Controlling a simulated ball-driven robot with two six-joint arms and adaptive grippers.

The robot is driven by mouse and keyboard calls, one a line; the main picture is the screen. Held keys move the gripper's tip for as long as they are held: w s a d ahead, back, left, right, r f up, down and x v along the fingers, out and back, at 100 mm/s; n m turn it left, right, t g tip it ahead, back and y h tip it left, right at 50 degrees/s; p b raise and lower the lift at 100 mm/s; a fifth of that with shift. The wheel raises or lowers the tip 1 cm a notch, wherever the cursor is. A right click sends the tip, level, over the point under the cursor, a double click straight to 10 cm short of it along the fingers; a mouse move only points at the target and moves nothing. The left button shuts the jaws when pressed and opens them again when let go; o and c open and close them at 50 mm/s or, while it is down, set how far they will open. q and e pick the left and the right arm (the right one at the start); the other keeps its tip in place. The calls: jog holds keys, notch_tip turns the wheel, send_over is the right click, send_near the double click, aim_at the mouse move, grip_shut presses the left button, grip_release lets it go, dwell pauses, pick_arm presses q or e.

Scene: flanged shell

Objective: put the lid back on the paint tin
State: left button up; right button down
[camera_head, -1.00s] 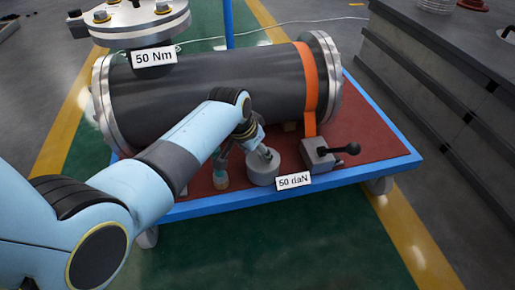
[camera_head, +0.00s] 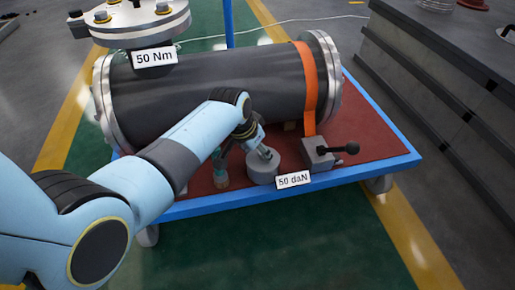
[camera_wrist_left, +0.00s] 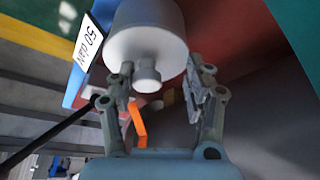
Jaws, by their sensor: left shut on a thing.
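The paint tin (camera_head: 263,172) is a small grey cylinder on the red deck of the trolley, near its front edge. In the left wrist view the tin (camera_wrist_left: 146,30) is pale grey, with a round knob on the lid (camera_wrist_left: 147,76) facing my gripper. My left gripper (camera_head: 263,150) is just above the tin in the head view. I cannot tell whether the lid is fully seated on the tin. My right gripper is not in view.
A big dark flanged shell (camera_head: 220,88) lies behind the tin, under an orange strap (camera_head: 309,90). A grey block with a black-knobbed lever (camera_head: 320,155) stands right of the tin. A "50 daN" label (camera_head: 293,180) is in front.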

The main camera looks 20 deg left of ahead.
pick_arm(q)
jog(key=o, duration=1.6)
jog(key=shift+c, duration=0.2)
jog(key=shift+r+p, duration=0.5)
jog(key=shift+r, duration=0.1)
jog(key=shift+r+p, duration=2.9)
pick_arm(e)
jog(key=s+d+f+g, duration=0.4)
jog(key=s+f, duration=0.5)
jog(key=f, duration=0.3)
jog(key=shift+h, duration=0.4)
